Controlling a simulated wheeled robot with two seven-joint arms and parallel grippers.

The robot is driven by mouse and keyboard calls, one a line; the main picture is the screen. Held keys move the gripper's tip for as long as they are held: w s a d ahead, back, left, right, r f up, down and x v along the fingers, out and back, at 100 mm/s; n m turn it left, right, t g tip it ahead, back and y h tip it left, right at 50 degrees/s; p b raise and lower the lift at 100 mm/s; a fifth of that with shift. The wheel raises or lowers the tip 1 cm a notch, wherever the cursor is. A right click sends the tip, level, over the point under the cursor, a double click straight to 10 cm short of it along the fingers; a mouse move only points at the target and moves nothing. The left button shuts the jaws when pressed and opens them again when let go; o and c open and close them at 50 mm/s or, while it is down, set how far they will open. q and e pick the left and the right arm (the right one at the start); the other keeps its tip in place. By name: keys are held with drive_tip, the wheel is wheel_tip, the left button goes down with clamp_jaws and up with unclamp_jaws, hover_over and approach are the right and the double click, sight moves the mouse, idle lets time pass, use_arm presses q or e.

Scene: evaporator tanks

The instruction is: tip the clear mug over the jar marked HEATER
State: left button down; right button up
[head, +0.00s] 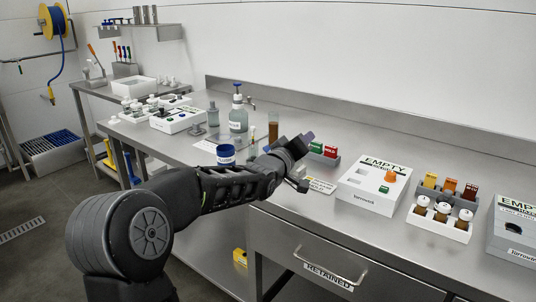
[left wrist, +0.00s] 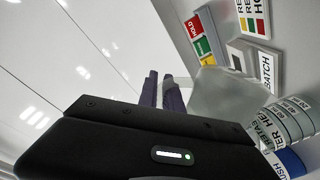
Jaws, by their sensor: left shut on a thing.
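My left gripper (head: 306,138) is over the bench, beyond the blue-capped jar (head: 226,156). In the left wrist view its two purple fingers (left wrist: 161,92) are close together, shut on the clear mug (left wrist: 222,92). The mug is a pale, see-through shape just right of the fingers; its contents and exact tilt cannot be told. The jar marked HEATER (left wrist: 287,122) shows in part at the right edge, its label reading "TER HE". The mug is near it, apparently not touching. In the head view my arm hides the mug and this jar. My right gripper is out of view.
Red and green blocks (head: 323,150) in a rack stand just past the gripper. A white EMPTY box (head: 374,188) and a vial rack (head: 440,222) are to the right. A pump bottle (head: 238,120) and brown tube (head: 273,130) stand behind.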

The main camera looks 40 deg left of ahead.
use_arm(q)
drive_tip(key=shift+d+f+m+b, duration=0.25)
drive_tip(key=shift+f+m+b, duration=0.4)
drive_tip(key=shift+b, duration=0.55)
drive_tip(key=shift+r, duration=0.15)
drive_tip(key=shift+d+f+m+b, duration=0.15)
drive_tip(key=shift+f+m+b, duration=0.55)
drive_tip(key=shift+b, duration=0.5)
drive_tip(key=shift+w+d+f+m+b, duration=0.1)
drive_tip(key=shift+f+m+b, duration=0.4)
drive_tip(key=shift+m+b, duration=0.45)
